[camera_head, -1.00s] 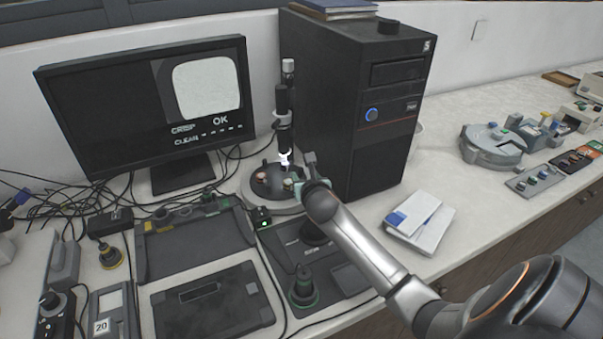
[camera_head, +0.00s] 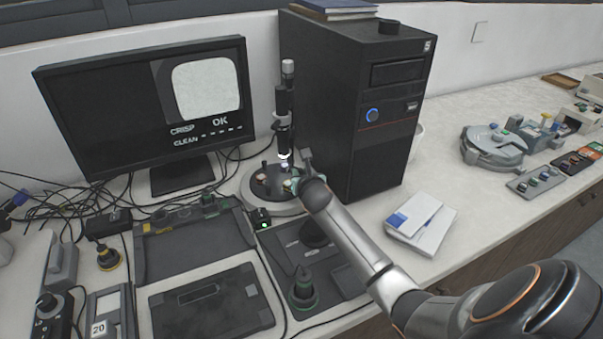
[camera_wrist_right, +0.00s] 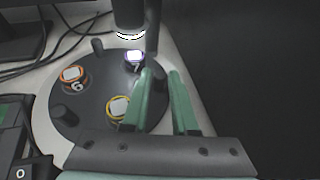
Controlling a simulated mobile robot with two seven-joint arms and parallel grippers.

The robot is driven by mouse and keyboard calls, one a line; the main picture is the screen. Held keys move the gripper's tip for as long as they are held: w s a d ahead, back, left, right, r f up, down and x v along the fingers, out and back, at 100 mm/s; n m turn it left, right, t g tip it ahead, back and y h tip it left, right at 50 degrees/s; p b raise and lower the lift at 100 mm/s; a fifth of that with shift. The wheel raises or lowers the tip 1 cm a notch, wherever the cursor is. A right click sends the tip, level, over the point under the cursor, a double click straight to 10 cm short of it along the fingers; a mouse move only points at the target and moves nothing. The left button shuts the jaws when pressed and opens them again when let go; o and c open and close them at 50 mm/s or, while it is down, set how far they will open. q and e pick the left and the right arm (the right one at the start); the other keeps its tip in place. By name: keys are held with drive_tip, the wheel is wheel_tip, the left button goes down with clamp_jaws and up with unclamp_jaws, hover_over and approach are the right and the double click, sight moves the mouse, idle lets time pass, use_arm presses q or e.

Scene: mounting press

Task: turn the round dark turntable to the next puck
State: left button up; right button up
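The round dark turntable (camera_head: 262,190) sits on a light round base below the upright microscope (camera_head: 284,110). In the right wrist view the turntable (camera_wrist_right: 90,92) carries an orange-rimmed puck marked 6 (camera_wrist_right: 74,77), a purple-rimmed puck marked 7 (camera_wrist_right: 134,60) under the lens, and a yellow-rimmed puck (camera_wrist_right: 118,107). Short dark pegs, such as this one (camera_wrist_right: 97,46), stand near its rim. My right gripper (camera_wrist_right: 161,73) has its green fingers apart over the turntable's right side, beside the yellow-rimmed puck. My left gripper is not in view.
A black computer tower (camera_head: 350,110) stands close behind and right of my right gripper. The monitor (camera_head: 150,95) on the left reads OK and CLEAN. Trays (camera_head: 195,240) lie in front. White booklets (camera_head: 420,220) lie on the right, with free bench around them.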

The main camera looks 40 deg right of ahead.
clamp_jaws()
idle(1.0)
